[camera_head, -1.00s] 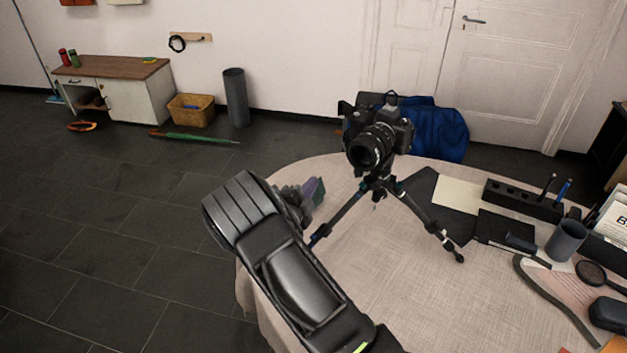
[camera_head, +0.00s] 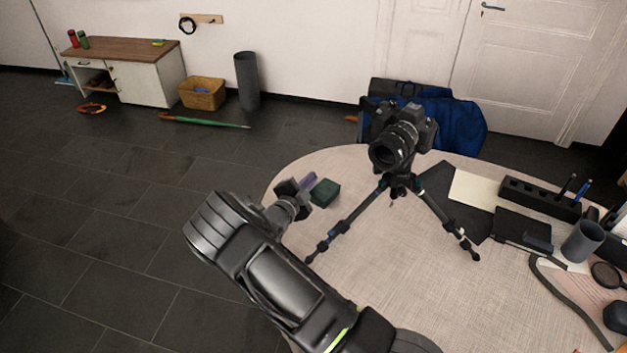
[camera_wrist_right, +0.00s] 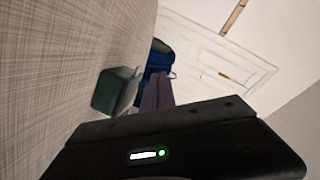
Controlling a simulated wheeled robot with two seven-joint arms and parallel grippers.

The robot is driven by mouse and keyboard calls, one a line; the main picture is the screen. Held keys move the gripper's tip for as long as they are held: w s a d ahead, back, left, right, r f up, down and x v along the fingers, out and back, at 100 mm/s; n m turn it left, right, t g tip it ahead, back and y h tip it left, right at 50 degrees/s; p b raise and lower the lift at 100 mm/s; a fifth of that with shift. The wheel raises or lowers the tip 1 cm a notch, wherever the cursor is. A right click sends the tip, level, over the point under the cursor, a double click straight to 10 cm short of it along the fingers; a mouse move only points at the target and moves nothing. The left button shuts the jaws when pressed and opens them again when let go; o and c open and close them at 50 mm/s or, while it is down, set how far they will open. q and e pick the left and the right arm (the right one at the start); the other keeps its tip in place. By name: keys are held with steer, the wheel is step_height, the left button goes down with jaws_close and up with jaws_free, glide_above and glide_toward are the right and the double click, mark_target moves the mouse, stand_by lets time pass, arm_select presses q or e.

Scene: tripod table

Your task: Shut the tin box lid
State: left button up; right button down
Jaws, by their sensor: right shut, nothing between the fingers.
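The tin box (camera_head: 325,193) is a small dark green box on the table's left part, near the rim. In the head view its top looks flat, with no lid standing up; I cannot tell whether the lid is fully shut. The box also shows in the right wrist view (camera_wrist_right: 113,92), left of the purple fingers. My right gripper (camera_head: 308,181) is shut and empty, beside the box on its left and far side; contact is unclear. Its fingers show in the right wrist view (camera_wrist_right: 157,92). My left gripper is not in view.
A camera on a tripod (camera_head: 398,140) stands on the round table (camera_head: 400,290), right of the box. A black pen holder (camera_head: 540,198), a grey cup (camera_head: 582,241) and papers lie further right. The table's front middle is clear. A blue bag (camera_head: 455,115) is behind the table.

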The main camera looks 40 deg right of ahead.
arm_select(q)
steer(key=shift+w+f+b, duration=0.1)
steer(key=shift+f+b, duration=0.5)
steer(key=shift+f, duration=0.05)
arm_select(e)
steer(key=shift+w+a+f, duration=0.1)
steer(key=shift+w+f, duration=0.1)
steer(key=shift+f, duration=0.3)
steer(key=shift+w+f, duration=0.2)
steer(key=shift+f, duration=0.25)
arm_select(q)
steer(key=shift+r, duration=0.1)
